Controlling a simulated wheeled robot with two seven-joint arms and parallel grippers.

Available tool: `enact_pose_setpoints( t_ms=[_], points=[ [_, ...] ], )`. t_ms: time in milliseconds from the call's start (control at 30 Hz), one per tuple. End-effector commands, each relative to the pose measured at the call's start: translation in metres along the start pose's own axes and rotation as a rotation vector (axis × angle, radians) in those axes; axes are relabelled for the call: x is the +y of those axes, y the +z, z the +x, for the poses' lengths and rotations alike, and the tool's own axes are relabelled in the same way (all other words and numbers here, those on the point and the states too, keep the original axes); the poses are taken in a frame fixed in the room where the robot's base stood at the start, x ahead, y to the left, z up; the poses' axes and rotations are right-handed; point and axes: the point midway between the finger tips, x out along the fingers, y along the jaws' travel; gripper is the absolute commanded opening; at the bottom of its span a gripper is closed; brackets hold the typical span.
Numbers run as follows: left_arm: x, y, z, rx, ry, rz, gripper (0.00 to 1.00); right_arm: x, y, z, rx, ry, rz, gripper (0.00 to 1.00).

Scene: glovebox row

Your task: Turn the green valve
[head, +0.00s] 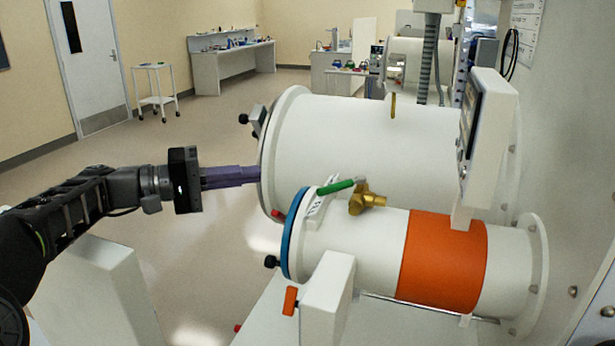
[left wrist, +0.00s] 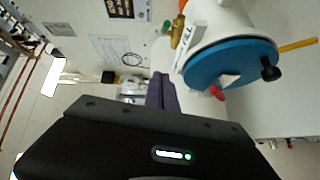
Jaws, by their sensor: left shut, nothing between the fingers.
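The green valve has a green lever handle (head: 336,187) on a brass body (head: 367,199), on top of the small white cylinder with the orange band. The lever points left, toward the cylinder's blue-rimmed end. In the left wrist view the brass body (left wrist: 178,30) shows near the top, with a bit of the green handle (left wrist: 166,27) beside it. My left gripper (head: 257,173) is shut and empty, its purple fingers pointing right, to the left of the lever and apart from it. Its fingers (left wrist: 158,88) also show in the left wrist view. My right gripper is not in view.
A large white cylinder (head: 340,140) lies behind the small one; its flange overlaps my fingertips in the picture, and contact cannot be told. The blue end ring (head: 293,233), a white block (head: 327,290) and a screen panel (head: 490,140) are nearby. Open floor (head: 215,125) lies left.

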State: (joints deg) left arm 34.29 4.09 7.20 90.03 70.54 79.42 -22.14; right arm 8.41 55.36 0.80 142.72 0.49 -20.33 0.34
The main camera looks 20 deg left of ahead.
Motion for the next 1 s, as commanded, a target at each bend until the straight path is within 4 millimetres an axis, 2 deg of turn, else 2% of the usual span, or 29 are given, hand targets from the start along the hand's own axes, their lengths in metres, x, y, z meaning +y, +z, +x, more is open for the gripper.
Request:
enact_pose_setpoints(
  t_ms=[67, 367, 567, 767, 1000],
  points=[
    [0.003, 0.006, 0.000, -0.026, 0.011, 0.018, 0.00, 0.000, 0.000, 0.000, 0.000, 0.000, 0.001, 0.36],
    [0.003, 0.006, 0.001, -0.024, 0.010, 0.025, 0.00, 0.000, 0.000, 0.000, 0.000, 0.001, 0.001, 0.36],
    [0.004, 0.006, 0.009, -0.026, 0.011, 0.025, 0.00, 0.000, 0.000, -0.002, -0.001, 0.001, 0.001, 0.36],
    [0.007, 0.007, 0.036, -0.027, 0.012, 0.021, 0.00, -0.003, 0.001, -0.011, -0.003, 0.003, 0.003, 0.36],
    [0.009, 0.008, 0.085, -0.028, 0.011, 0.021, 0.00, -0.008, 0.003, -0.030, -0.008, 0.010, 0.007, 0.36]
  ],
)
